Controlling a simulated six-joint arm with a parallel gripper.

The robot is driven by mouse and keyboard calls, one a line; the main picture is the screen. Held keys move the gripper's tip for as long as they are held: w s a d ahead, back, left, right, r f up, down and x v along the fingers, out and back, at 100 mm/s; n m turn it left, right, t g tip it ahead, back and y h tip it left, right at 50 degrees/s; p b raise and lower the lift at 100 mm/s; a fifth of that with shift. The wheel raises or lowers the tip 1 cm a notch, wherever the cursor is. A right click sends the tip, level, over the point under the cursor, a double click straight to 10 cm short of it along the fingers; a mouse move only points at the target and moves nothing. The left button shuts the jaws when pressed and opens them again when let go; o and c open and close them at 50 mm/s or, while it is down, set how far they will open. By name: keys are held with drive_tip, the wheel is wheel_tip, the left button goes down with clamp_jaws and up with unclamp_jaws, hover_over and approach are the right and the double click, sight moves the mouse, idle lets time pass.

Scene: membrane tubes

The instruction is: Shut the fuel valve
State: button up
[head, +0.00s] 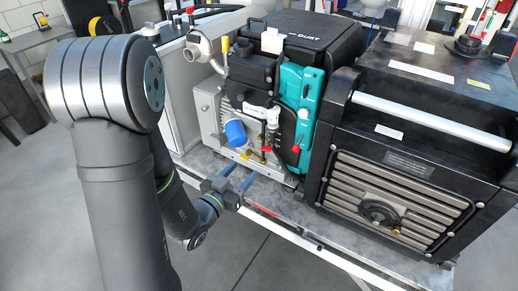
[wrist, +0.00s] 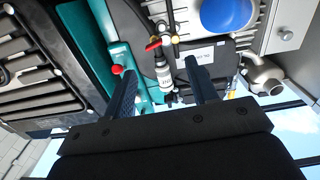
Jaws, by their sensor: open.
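A small red lever (head: 266,150), which looks like the fuel valve's handle, sits on a fitting low on the engine front, right of the blue filter (head: 235,132). In the wrist view the red lever (wrist: 153,45) shows beyond the fingertips, on a fitting with a pale clear-looking body (wrist: 166,72). My gripper (head: 238,175) is open and empty, in front of and below the lever in the head view. In the wrist view my gripper (wrist: 160,68) has its two dark fingers apart on either side of the fitting's line of sight. I see no contact with the lever.
The teal engine panel (head: 303,100) has a red knob (head: 295,149) close to the lever's right. A black machine with a louvred front (head: 390,195) stands to the right. A metal exhaust pipe (head: 203,47) is at upper left. The floor (head: 275,265) in front is clear.

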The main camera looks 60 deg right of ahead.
sight(267, 148)
drive_tip(key=s+a+n, duration=0.1)
drive_tip(key=a+n, duration=0.2)
drive_tip(key=a, duration=0.4)
drive_tip(key=d, duration=1.7)
drive_tip(key=shift+d+r, duration=0.25)
drive_tip(key=shift+s, duration=0.1)
drive_tip(key=shift+c, duration=0.2)
